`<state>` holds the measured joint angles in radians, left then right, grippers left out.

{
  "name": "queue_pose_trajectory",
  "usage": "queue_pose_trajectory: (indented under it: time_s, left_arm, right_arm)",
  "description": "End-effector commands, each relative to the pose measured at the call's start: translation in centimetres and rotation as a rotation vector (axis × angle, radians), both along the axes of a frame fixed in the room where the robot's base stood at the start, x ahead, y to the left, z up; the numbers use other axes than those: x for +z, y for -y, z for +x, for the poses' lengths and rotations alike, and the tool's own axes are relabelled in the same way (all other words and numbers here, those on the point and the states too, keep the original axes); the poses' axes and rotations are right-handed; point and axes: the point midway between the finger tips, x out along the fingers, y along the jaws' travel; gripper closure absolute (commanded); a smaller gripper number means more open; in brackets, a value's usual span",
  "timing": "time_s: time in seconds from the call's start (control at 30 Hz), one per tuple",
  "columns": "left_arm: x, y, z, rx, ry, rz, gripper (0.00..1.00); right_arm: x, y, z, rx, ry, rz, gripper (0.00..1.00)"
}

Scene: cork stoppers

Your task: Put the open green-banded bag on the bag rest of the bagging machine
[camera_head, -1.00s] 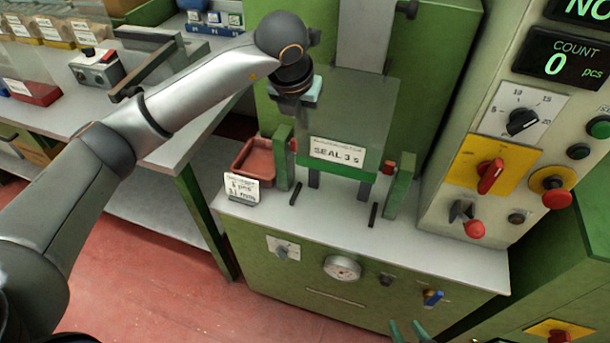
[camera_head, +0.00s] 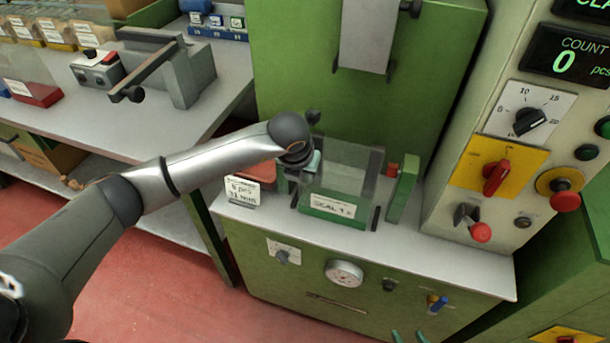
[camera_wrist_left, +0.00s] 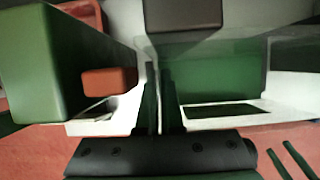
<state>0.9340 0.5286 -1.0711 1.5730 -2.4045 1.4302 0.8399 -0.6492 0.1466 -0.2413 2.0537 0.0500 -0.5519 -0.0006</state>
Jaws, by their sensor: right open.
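The green-banded bag (camera_head: 348,168) is clear, with a green band low down and a "SEAL 3 s" label. It is upright and low over the bagging machine's white top, between the green post (camera_head: 402,192) on the right and my left gripper. Whether its base touches the bag rest cannot be told. My left gripper (camera_head: 303,170) is at the bag's upper left edge. In the left wrist view its fingers (camera_wrist_left: 160,95) are close together on that edge, with the green band (camera_wrist_left: 228,80) beside them. My right gripper (camera_head: 410,337) is open and empty at the bottom edge.
A red tray (camera_head: 258,172) and a small sign (camera_head: 243,190) stand left of the bag. The sealing head (camera_head: 366,35) is above and behind. The control panel (camera_head: 525,130), with knobs and a count display, stands at the right. A side table (camera_head: 150,125) is at the left.

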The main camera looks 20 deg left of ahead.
Motion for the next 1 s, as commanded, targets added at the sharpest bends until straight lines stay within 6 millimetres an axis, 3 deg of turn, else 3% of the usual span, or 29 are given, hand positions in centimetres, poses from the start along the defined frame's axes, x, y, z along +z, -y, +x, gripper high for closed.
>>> queue_pose_trajectory:
  time_s: [0.23, 0.53, 0.87, 1.0]
  left_arm:
    - [-0.2, 0.0, 0.0, 0.0, 0.001, 0.0, 1.0]
    - [0.0, 0.0, 0.0, 0.0, 0.001, 0.0, 0.67]
    - [0.5, 0.0, 0.0, 0.0, 0.002, 0.0, 0.67]
    - [2.6, 0.0, -0.7, -0.002, 0.006, -0.002, 0.67]
  right_arm:
    - [-0.2, 0.0, 0.0, -0.001, 0.001, 0.0, 0.5]
    - [-0.1, 0.1, -0.1, -0.001, -0.001, -0.001, 0.5]
    - [0.2, 0.1, -0.1, -0.001, -0.002, -0.001, 0.5]
    - [0.3, 0.1, -0.2, -0.001, -0.006, -0.002, 0.5]
